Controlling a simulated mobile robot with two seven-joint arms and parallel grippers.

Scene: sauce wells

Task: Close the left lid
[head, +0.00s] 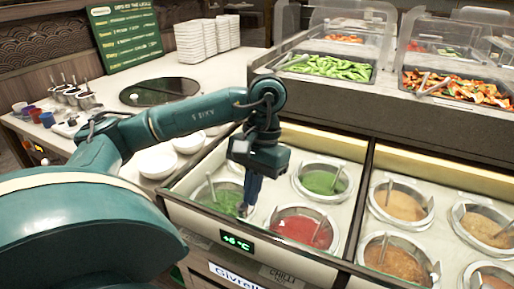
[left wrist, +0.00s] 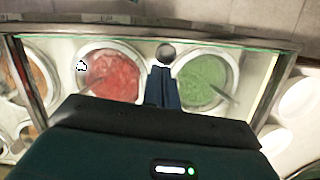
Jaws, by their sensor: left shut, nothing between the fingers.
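The left lid (left wrist: 130,42) looks like a clear pane with a pale green edge over the left sauce wells. Its outline is hard to make out, and I cannot tell how far it is shut. A round silver knob (left wrist: 166,53) sits near the pane's edge; it also shows in the head view (head: 243,210). My left gripper (head: 249,204) points down over the left section, between the green and red sauces. In the left wrist view its blue fingers (left wrist: 163,76) are together and empty, with their tips close to the knob. Whether they touch it is unclear.
Below are a red sauce well (head: 302,228) and green sauce wells (head: 323,182). Brown sauce wells (head: 398,204) fill the right section. A temperature display (head: 238,243) is on the front. White bowls (head: 157,161) stand left; a raised salad counter (head: 430,125) stands behind.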

